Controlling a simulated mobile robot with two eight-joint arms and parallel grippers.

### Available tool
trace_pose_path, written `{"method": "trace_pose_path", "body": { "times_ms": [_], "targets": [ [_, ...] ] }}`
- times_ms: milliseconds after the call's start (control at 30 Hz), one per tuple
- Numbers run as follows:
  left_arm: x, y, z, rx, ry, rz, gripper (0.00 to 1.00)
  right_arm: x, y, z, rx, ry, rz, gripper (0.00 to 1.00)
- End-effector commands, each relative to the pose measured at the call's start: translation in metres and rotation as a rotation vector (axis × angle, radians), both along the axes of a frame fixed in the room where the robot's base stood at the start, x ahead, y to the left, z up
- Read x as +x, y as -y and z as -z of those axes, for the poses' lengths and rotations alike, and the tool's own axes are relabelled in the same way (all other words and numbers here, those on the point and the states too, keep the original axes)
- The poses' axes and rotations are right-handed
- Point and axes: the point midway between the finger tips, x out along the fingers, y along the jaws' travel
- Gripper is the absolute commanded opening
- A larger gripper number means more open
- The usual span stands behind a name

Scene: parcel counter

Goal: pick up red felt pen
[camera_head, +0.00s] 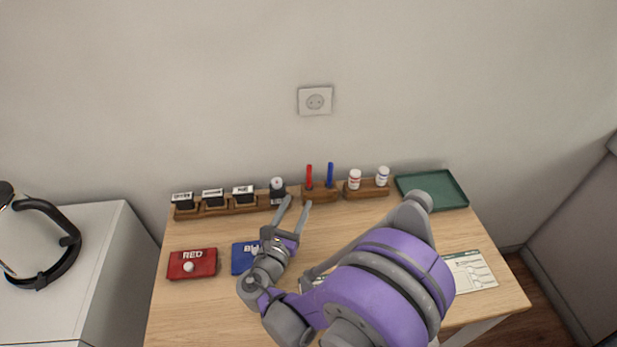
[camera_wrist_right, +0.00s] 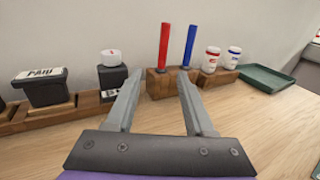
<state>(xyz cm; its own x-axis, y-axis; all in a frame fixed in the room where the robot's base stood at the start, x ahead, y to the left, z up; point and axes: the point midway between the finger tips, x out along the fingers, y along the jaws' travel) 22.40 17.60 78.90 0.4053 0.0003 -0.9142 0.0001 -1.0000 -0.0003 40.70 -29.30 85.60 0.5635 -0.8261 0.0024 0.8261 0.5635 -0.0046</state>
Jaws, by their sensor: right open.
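The red felt pen (camera_head: 309,176) stands upright in a wooden holder (camera_head: 320,195) at the back of the counter, and it also shows in the right wrist view (camera_wrist_right: 165,46). A blue pen (camera_head: 330,174) stands upright just to its right in the same holder. My right gripper (camera_head: 297,204) is open and empty. Its fingertips are in front of the holder, apart from the red pen, which shows between the two fingers in the right wrist view (camera_wrist_right: 158,80). My left gripper is not in view.
Several black stamps (camera_head: 212,197) stand in a wooden rack to the left. Two white bottles (camera_head: 355,179) stand right of the pens, beside a green tray (camera_head: 450,193). A red box (camera_head: 192,264), a blue box (camera_head: 243,257) and a form (camera_head: 470,270) lie nearer the front.

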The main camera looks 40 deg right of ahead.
Motion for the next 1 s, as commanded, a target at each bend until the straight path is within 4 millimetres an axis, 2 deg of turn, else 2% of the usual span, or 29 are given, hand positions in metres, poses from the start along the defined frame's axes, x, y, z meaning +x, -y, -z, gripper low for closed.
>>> {"method": "trace_pose_path", "body": {
  "times_ms": [133,367,700,1000],
  "targets": [
    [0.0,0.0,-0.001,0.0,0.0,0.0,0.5,0.014,0.023,-0.001,-0.001,0.001,0.005,0.54],
    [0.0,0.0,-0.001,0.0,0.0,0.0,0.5,0.025,0.039,-0.001,0.003,0.001,0.002,0.54],
    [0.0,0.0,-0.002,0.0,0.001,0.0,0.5,0.048,0.078,-0.001,0.004,0.002,0.003,0.54],
    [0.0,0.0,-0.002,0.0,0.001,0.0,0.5,0.051,0.082,-0.001,0.005,0.002,0.001,0.54]
  ]
}}
